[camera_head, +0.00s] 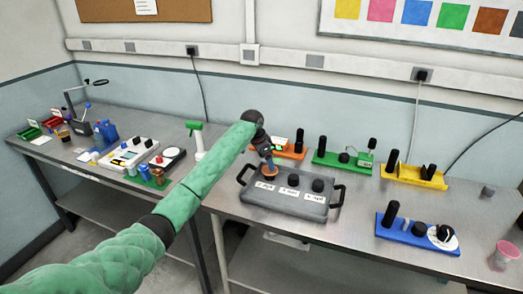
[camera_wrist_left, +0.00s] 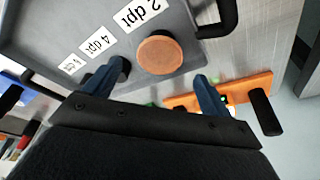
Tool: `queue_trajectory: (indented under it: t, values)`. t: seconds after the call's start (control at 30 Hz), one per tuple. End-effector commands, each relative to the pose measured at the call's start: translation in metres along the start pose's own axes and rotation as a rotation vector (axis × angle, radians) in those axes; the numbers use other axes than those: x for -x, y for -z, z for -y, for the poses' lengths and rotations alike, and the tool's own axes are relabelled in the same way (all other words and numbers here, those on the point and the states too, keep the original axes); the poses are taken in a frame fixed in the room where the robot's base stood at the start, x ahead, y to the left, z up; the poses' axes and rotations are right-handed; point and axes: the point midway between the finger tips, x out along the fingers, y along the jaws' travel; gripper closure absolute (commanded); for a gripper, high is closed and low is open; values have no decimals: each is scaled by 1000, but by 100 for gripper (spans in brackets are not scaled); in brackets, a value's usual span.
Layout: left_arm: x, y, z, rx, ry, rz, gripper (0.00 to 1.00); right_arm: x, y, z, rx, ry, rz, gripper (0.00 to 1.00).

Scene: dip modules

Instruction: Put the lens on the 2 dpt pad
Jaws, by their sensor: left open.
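A grey case (camera_head: 288,206) with two black handles stands on the bench in the head view, with three labelled round spots. An orange-brown disc (camera_head: 269,172), seemingly the lens, sits at the left spot. In the left wrist view the disc (camera_wrist_left: 160,54) lies beside the "2 dpt" label (camera_wrist_left: 140,14), on a dark round base that is mostly hidden. The other two spots carry dark round pads (camera_head: 318,184). My left gripper (camera_head: 266,162) is open just above the disc. In the left wrist view its blue fingers (camera_wrist_left: 161,72) stand either side of the disc, apparently apart from it.
Orange (camera_head: 294,152), green (camera_head: 342,160) and yellow (camera_head: 414,177) stands with black posts are behind and right of the case. A blue stand (camera_head: 415,232) and a pink cup (camera_head: 505,252) are farther right.

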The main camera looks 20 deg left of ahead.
Motion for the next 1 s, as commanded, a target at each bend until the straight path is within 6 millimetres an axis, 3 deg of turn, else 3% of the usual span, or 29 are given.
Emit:
queue_trajectory:
  t: [0.3,0.43,1.0]
  values:
    - [56,0,1,-1,4,-3,16,28,23,9,-12,13,22,37]
    - [71,0,0,0,1,-2,16,37,28,12,-14,16,28,37]
    - [81,1,0,0,0,-1,16,44,30,12,-16,18,34,37]
